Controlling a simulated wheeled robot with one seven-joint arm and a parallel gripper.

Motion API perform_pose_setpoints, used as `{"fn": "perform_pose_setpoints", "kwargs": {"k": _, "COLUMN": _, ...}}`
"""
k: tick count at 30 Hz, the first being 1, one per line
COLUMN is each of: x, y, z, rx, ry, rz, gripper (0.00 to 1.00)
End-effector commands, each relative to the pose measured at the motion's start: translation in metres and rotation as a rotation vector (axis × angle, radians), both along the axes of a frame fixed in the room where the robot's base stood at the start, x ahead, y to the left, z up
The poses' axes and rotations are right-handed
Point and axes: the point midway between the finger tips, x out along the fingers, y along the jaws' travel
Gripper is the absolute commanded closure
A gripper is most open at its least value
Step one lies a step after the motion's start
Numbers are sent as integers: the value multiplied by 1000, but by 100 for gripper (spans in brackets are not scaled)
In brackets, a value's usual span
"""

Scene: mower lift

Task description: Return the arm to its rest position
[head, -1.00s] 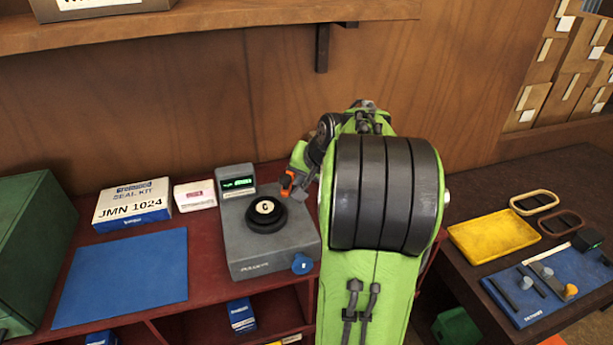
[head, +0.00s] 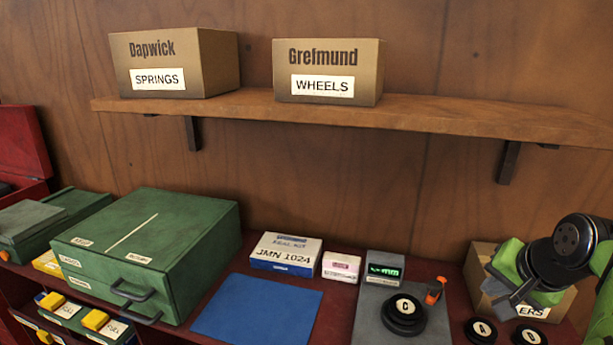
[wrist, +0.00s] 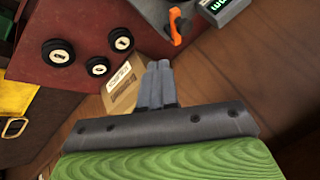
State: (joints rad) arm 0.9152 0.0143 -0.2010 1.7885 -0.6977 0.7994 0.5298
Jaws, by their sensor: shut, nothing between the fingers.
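My gripper (head: 512,290) is at the right of the head view, at the end of my folded green and black arm. It is in front of a cardboard box (head: 548,308) whose label partly shows "ERS". In the wrist view my gripper's two grey fingers (wrist: 158,68) are together with nothing between them. The box (wrist: 122,92) shows behind them. My gripper is apart from the black disc marked C (head: 403,314), which sits on the grey device (head: 372,335). Most of my arm is cut off by the right edge.
Black discs A (head: 480,330) and D (head: 528,337) lie on the red bench. A blue mat (head: 258,308), a seal kit box (head: 286,254) and a green case (head: 150,245) are left. A shelf (head: 400,118) with two boxes hangs above.

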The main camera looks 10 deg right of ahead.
Motion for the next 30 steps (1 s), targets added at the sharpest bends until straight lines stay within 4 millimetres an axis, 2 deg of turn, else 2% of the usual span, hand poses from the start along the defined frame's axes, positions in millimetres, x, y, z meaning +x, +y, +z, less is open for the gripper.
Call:
{"fn": "perform_pose_setpoints", "kwargs": {"k": 2, "x": 6, "y": 29, "z": -4, "rx": -19, "ry": 5, "rz": 65, "gripper": 100}}
{"fn": "perform_pose_setpoints", "kwargs": {"k": 5, "x": 6, "y": 102, "z": -21, "rx": -78, "ry": 31, "rz": 240, "gripper": 100}}
{"fn": "perform_pose_setpoints", "kwargs": {"k": 6, "x": -2, "y": 136, "z": -32, "rx": -111, "ry": 47, "rz": 331, "gripper": 100}}
{"fn": "perform_pose_setpoints", "kwargs": {"k": 8, "x": -21, "y": 182, "z": -53, "rx": -168, "ry": 71, "rz": 468, "gripper": 100}}
{"fn": "perform_pose_setpoints", "kwargs": {"k": 9, "x": -38, "y": 207, "z": -68, "rx": -208, "ry": 89, "rz": 558, "gripper": 100}}
{"fn": "perform_pose_setpoints", "kwargs": {"k": 12, "x": -80, "y": 244, "z": -104, "rx": -305, "ry": 123, "rz": 742, "gripper": 100}}
{"fn": "perform_pose_setpoints", "kwargs": {"k": 15, "x": -108, "y": 255, "z": -127, "rx": -372, "ry": 146, "rz": 849, "gripper": 100}}
{"fn": "perform_pose_setpoints", "kwargs": {"k": 18, "x": -119, "y": 257, "z": -135, "rx": -401, "ry": 155, "rz": 890, "gripper": 100}}
{"fn": "perform_pose_setpoints", "kwargs": {"k": 30, "x": -119, "y": 257, "z": -132, "rx": -401, "ry": 157, "rz": 889, "gripper": 100}}
